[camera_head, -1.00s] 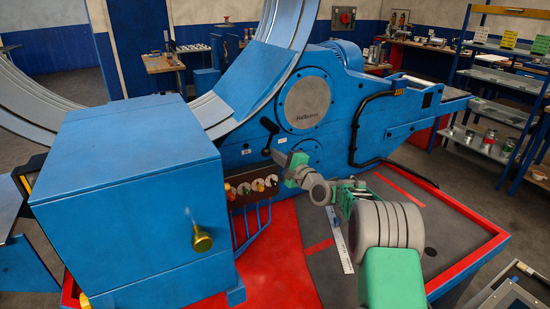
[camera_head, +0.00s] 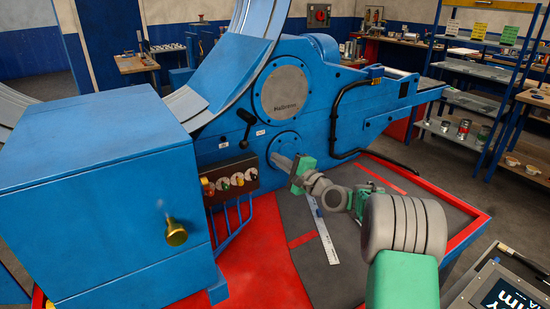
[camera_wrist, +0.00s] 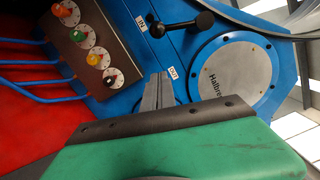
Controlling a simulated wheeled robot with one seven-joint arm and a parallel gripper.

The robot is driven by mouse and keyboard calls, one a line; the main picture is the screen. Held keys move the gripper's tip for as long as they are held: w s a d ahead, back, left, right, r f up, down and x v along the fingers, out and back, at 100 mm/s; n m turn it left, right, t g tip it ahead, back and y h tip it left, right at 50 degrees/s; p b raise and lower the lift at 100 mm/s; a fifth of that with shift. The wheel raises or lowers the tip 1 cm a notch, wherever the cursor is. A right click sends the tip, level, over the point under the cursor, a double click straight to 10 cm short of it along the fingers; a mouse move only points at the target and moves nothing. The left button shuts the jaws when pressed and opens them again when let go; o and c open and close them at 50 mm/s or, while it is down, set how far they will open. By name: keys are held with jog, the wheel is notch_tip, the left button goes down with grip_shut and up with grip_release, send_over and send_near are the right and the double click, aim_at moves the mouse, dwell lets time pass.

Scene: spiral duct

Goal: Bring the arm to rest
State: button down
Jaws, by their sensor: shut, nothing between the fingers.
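My gripper (camera_head: 280,161) is at the end of my outstretched grey and green arm. Its fingers are together and hold nothing. In the head view it lies in front of the small lower disc (camera_head: 285,147) of the blue machine (camera_head: 345,105); whether it touches the disc I cannot tell. In the wrist view my closed fingers (camera_wrist: 158,92) point at the blue face. A black lever (camera_head: 245,122) is just left of the gripper in the head view; its black knobs (camera_wrist: 205,20) show beyond the fingers in the wrist view.
A knob panel (camera_head: 230,180) with coloured knobs is left of my gripper. A blue cabinet (camera_head: 100,190) stands at the left. A white ruler (camera_head: 324,236) lies on the dark mat (camera_head: 300,265) below my arm. A shelf rack (camera_head: 475,80) stands at the right.

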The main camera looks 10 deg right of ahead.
jog(key=s+a+f+n+g+h, duration=0.3)
jog(key=s+a+n+g, duration=0.3)
jog(key=s+a+n, duration=0.3)
jog(key=s+d+f+n+g+h, duration=0.2)
jog(key=s, duration=0.8)
jog(key=s+d+f+n+g+h, duration=0.1)
jog(key=s+d+f+n+g, duration=0.1)
jog(key=s, duration=0.8)
jog(key=s+d+f+n+g+h, duration=0.2)
jog(key=s+f+g, duration=0.1)
jog(key=s, duration=0.7)
jog(key=shift+s+d+f+n+h, duration=0.15)
jog(key=shift+s+d+n+h, duration=0.15)
jog(key=shift+s+n, duration=0.1)
